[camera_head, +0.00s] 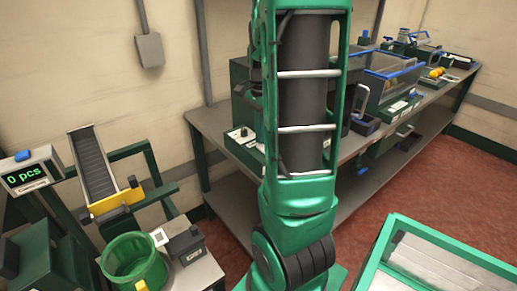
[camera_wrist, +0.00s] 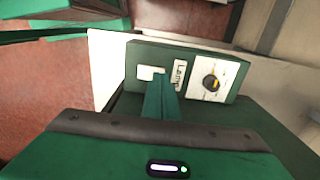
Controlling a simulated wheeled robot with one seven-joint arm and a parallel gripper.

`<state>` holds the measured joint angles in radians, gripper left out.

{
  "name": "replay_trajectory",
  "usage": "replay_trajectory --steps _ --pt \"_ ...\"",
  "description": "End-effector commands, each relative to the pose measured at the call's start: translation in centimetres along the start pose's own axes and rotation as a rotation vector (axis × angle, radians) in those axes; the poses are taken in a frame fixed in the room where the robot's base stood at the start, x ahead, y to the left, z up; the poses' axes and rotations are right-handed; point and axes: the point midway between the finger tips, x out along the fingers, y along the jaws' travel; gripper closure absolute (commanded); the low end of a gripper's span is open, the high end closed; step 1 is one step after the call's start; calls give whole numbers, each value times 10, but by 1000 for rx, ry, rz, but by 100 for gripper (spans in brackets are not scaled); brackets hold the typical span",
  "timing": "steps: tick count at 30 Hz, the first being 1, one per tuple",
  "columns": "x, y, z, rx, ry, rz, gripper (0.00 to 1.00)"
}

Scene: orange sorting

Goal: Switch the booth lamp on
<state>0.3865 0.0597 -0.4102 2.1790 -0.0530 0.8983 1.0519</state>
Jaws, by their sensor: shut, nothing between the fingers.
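In the wrist view a green control panel (camera_wrist: 222,70) carries a white switch (camera_wrist: 150,72), a label reading "Lamp" (camera_wrist: 178,73) and a white dial plate with a dark, yellow-marked knob (camera_wrist: 211,82). My gripper (camera_wrist: 160,84) is shut and empty, its green fingers pointing at the panel by the switch and covering part of it. I cannot tell whether the fingertips touch the switch. In the head view my arm hides my gripper; a panel with a dark knob (camera_head: 243,132) shows at the bench's left end, left of my arm.
A long grey bench (camera_head: 210,122) with bins and trays runs along the wall. At left stand a "0 pcs" display (camera_head: 30,172), a chute (camera_head: 92,165) and a green basket (camera_head: 135,258). A green-framed glass-topped case (camera_head: 430,262) is at lower right. Red floor (camera_head: 375,210) lies between.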

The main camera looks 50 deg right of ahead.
Motion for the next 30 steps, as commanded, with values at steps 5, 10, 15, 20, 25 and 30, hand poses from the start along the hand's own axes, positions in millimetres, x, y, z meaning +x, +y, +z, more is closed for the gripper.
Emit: replay_trajectory --steps 5,10,15,20,25,30 --pt "2 0 0 0 0 1 100" --pt "4 0 0 0 0 1 100" --pt "6 0 0 0 0 0 100" --pt "8 0 0 0 0 0 100" --pt "10 0 0 0 0 0 100" --pt "13 0 0 0 0 1 100"
